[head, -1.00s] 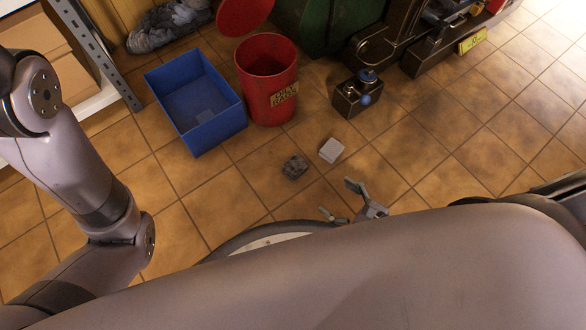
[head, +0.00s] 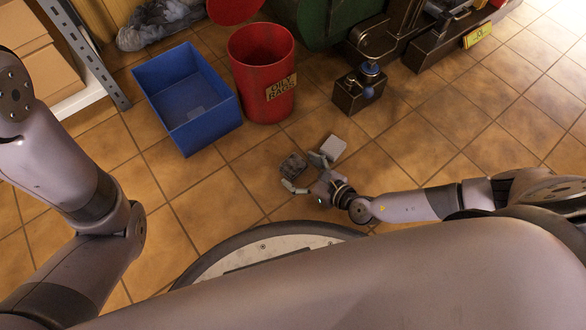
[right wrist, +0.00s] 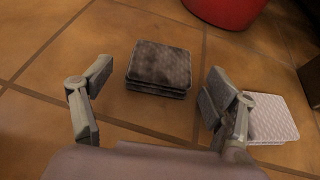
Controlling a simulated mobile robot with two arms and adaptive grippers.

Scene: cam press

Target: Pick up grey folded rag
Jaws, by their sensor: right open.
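A dark grey, stained folded rag (head: 293,165) lies flat on the tiled floor. In the right wrist view this rag (right wrist: 160,68) is a small stack of layers, just ahead of and between the open fingers. A paler, whitish-grey folded cloth (head: 333,148) lies beside it to the right. In the right wrist view the pale cloth (right wrist: 270,117) is partly hidden behind the right-hand finger. My right gripper (head: 304,173) is open and empty, pointing at the dark rag. My left arm shows at the left, but its gripper is out of view.
A blue open bin (head: 190,105) and a red can labelled "oily rags" (head: 262,85) stand beyond the rags. A dark metal box with a blue knob (head: 358,92) stands to the right, near green machinery (head: 310,22). Bare tile surrounds the rags.

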